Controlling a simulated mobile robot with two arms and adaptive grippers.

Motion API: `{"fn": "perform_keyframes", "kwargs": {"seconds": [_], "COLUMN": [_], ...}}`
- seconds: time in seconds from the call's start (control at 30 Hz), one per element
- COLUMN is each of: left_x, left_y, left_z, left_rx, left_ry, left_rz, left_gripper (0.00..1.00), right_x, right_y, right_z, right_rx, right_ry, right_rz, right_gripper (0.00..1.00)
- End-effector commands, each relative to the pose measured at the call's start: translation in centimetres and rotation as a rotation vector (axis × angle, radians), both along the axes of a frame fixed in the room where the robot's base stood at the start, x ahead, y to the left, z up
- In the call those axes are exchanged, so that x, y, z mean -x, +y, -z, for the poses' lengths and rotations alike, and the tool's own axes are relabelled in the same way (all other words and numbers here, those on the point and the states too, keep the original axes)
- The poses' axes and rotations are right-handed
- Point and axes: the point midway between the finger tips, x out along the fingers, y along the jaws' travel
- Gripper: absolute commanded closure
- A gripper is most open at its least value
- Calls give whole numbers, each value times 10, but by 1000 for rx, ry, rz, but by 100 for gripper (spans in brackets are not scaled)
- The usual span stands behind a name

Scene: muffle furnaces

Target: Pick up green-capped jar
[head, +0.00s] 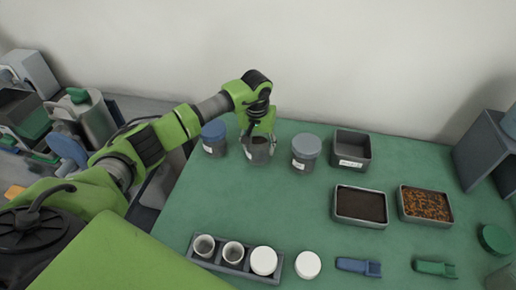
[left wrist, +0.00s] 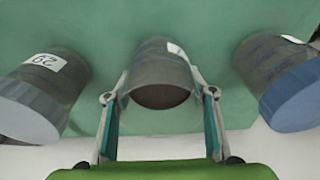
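No jar with a green cap shows. A loose green lid (head: 495,238) lies at the right of the mat. My right gripper is not in view.
A grey empty tray (head: 368,150), a brown-filled tray (head: 360,220) and an orange-filled tray (head: 445,222) are further right. A cup rack (head: 205,262) is in front. The green mat (head: 300,215) is clear in the middle.

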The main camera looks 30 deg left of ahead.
Motion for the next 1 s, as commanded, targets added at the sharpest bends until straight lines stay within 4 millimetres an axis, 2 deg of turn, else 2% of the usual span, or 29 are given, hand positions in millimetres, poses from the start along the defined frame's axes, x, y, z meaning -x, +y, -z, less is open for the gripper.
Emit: {"fn": "perform_keyframes", "kwargs": {"seconds": [0.1, 0.47, 0.63, 0.93, 1.0], "left_x": [-1, -1, -1, 38, 50], "left_y": [0, 1, 0, -34, -45], "left_z": [-1, -8, -32, -92, -97], "left_rx": [0, -1, -1, -2, -1], "left_ry": [-2, -3, -8, -8, -5], "left_rz": [0, -1, 1, 5, 5], "left_gripper": [69, 69, 69, 69, 69], "right_x": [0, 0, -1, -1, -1], "right_y": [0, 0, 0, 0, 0], "right_z": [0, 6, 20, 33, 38], "right_rx": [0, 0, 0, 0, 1], "right_ry": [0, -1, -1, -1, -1], "right_rz": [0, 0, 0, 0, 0], "right_gripper": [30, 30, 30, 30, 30]}}
